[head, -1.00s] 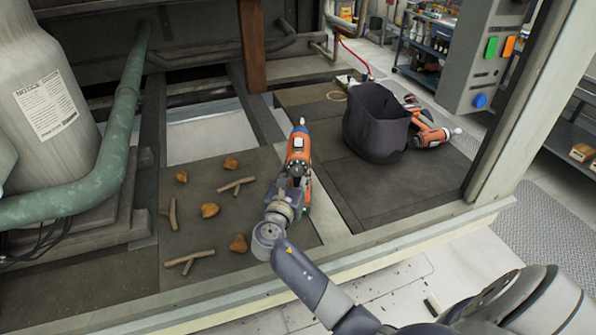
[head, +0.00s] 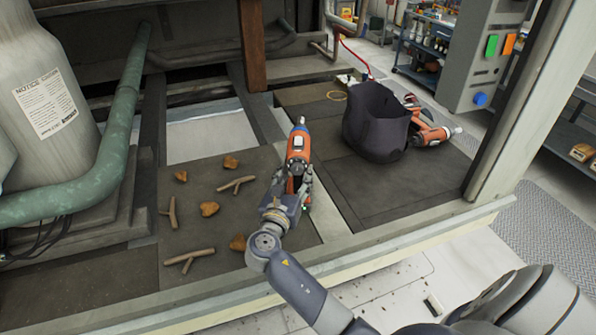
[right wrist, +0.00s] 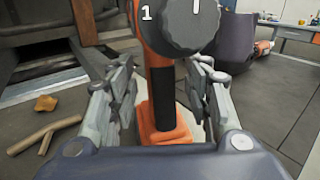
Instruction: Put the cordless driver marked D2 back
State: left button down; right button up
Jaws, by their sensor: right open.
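An orange and black cordless driver (head: 299,147) stands on the dark deck board, its bit pointing to the back in the head view. My right gripper (head: 292,183) is around its handle from the near side. In the right wrist view the driver's handle (right wrist: 160,88) is between the two open fingers of the gripper (right wrist: 163,75), with the orange base below. A dark dial with a "1" shows above. A second orange driver (head: 430,136) lies beside the dark bucket (head: 376,125). I cannot read a D2 mark on either. My left gripper is not in view.
Several brown stones (head: 209,209) and twigs (head: 188,260) lie on the board left of the driver. A grey tank (head: 40,90) and green pipe (head: 115,140) stand at the left. A post (head: 535,95) and a grey control box (head: 488,55) are at the right.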

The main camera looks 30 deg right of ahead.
jog(key=b+v, duration=0.1)
jog(key=v, duration=0.8)
jog(key=shift+b, duration=0.3)
